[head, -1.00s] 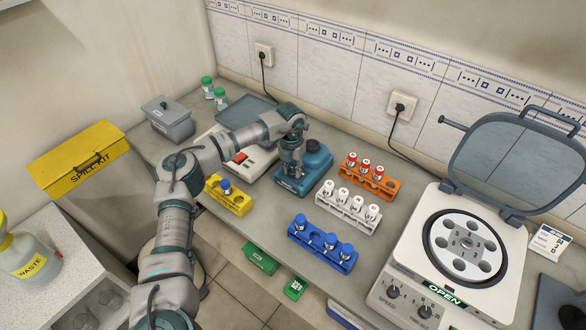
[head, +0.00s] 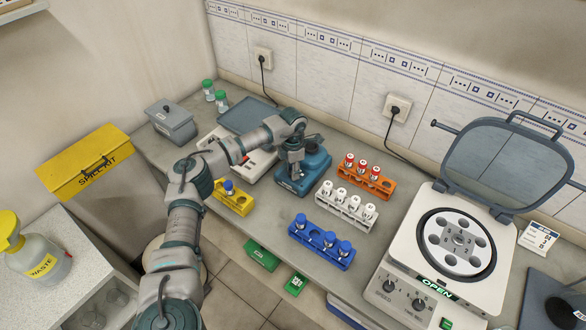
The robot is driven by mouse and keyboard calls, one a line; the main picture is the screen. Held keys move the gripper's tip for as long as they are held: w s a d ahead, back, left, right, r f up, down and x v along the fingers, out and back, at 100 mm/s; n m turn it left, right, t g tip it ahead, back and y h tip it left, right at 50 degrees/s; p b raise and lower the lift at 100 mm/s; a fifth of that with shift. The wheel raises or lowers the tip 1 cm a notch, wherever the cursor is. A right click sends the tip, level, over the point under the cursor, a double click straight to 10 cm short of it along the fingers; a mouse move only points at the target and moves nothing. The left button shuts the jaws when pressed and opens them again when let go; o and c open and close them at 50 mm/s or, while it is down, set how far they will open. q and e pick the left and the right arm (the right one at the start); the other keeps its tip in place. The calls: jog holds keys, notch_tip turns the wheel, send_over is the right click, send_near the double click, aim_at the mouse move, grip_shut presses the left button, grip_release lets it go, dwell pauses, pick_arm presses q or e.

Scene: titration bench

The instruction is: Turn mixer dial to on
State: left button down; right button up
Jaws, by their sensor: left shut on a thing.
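The mixer (head: 313,168) is a blue device with a dark round cup on top, standing on the bench in the middle of the head view. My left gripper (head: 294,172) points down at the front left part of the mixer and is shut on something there. The mixer dial lies at this spot but is hidden behind the fingers, so I cannot read its setting. My right gripper is out of the view.
An orange rack (head: 374,183), a white rack (head: 337,215) and a blue rack (head: 312,253) stand right of the mixer. A yellow rack (head: 240,204) stands left, near the bench edge. A centrifuge (head: 403,253) with open lid is at right.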

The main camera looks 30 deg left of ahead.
pick_arm(q)
jog(key=m, duration=0.4)
jog(key=shift+r+m+p, duration=0.1)
jog(key=shift+m+p, duration=0.2)
jog(key=shift+p, duration=0.05)
jog(key=m, duration=0.3)
jog(key=shift+m, duration=0.9)
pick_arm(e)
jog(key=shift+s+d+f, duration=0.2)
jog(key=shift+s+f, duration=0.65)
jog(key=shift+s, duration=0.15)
pick_arm(q)
jog(key=shift+r, duration=0.1)
jog(key=c, duration=1)
grip_release()
jog(key=shift+o, duration=0.7)
jog(key=shift+a+f, duration=0.1)
jog(key=shift+f, duration=0.1)
notch_tip(320, 180, up, 12)
jog(key=shift+w, duration=0.25)
jog(key=shift+a+f, duration=0.1)
